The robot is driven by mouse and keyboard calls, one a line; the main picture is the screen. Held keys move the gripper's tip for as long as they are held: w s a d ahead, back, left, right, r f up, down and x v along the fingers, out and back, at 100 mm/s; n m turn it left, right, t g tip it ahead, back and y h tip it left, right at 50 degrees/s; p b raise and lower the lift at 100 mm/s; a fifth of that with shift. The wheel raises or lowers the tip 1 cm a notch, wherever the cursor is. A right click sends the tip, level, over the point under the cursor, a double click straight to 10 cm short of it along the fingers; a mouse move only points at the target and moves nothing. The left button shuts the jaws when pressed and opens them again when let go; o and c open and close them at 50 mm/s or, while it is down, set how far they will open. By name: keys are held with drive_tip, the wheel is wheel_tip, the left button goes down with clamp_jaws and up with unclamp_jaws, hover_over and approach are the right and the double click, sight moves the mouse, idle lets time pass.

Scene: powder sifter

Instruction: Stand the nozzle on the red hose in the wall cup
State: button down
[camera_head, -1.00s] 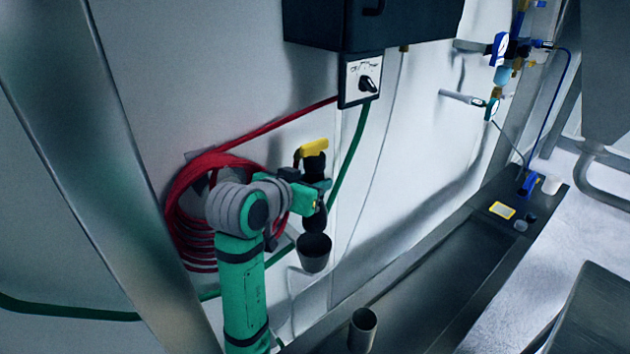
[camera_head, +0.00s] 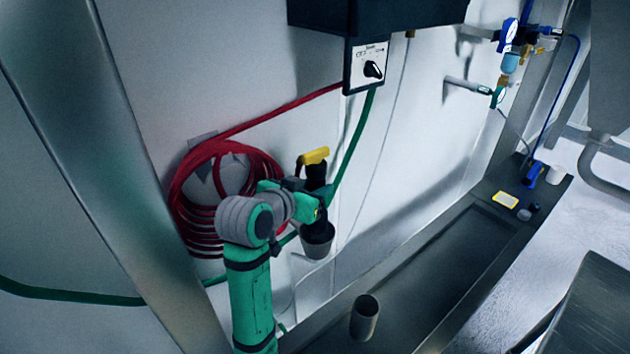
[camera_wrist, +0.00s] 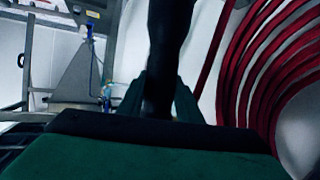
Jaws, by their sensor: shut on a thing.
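The wall cup (camera_head: 318,243) is a grey cup directly below. The nozzle's lower end overlaps the cup's mouth in the head view and seems to be at or inside the rim; my gripper partly hides it, so I cannot tell how deep. In the wrist view the black nozzle body (camera_wrist: 170,45) rises between the fingers (camera_wrist: 160,98). The cup does not show there.
The red hose (camera_head: 225,170) hangs coiled on the wall left of the nozzle. A green hose (camera_head: 356,145) runs down close behind it. A dark box (camera_head: 375,15) with a switch panel (camera_head: 367,65) is above.

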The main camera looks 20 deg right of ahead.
drive_tip(key=shift+s+d+f, duration=0.2)
drive_tip(key=shift+d+f, duration=0.05)
drive_tip(key=shift+f, duration=0.3)
drive_tip(key=shift+a+f, duration=0.3)
drive_tip(key=shift+f, duration=0.55)
drive_tip(key=shift+d+f, duration=0.15)
drive_tip(key=shift+f, duration=2.7)
drive_tip(key=c, duration=1.2)
unclamp_jaws()
drive_tip(key=shift+f, duration=0.1)
drive_tip(key=v, duration=1.1)
drive_tip(key=shift+f, duration=0.1)
